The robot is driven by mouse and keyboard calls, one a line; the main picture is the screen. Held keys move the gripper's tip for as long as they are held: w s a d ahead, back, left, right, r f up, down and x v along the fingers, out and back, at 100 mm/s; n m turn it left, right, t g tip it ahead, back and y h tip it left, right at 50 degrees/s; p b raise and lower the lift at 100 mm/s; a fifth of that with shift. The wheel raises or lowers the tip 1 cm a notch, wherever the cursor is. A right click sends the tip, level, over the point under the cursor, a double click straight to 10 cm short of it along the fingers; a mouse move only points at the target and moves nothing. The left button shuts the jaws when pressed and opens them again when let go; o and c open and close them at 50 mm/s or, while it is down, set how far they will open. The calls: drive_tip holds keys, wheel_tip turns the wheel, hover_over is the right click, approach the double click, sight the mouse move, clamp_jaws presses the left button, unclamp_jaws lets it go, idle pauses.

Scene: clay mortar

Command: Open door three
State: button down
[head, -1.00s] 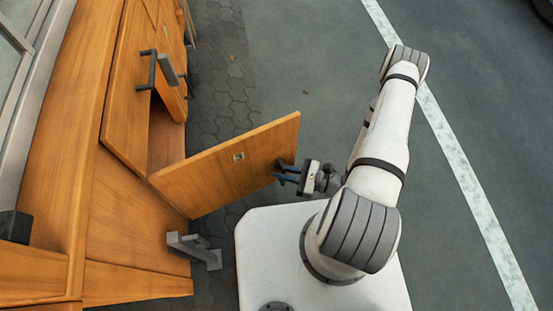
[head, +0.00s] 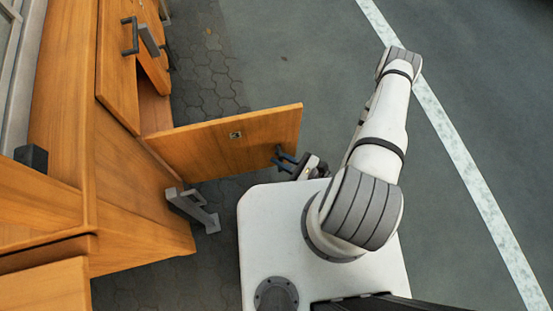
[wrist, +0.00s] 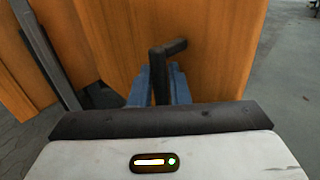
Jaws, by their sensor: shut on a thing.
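An orange wooden cabinet door (head: 225,140) stands swung out from the cabinet front, its hinged side at the left. I see no number on it. My gripper (head: 286,160) is at the door's free end. In the wrist view, the blue fingers of my gripper (wrist: 159,88) are shut on the dark handle (wrist: 168,47) of this door (wrist: 215,60). The handle's bent end shows above the fingers; its lower part is hidden between them.
The wooden cabinet (head: 118,180) runs along the left, with an opening (head: 153,105) beside the door. A dark handle (head: 130,35) is on another front. A grey bracket (head: 195,208) juts out below the door. Open grey pavement (head: 275,60) lies at the right.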

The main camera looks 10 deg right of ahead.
drive_tip(key=shift+w+d, duration=0.1)
drive_tip(key=shift+w, duration=0.05)
drive_tip(key=c, duration=1.4)
unclamp_jaws()
drive_tip(key=shift+c, duration=0.2)
drive_tip(key=p+v, duration=0.1)
drive_tip(key=v, duration=0.6)
drive_tip(key=shift+s+d, duration=0.25)
drive_tip(key=shift+s, duration=0.05)
drive_tip(key=shift+r, duration=0.1)
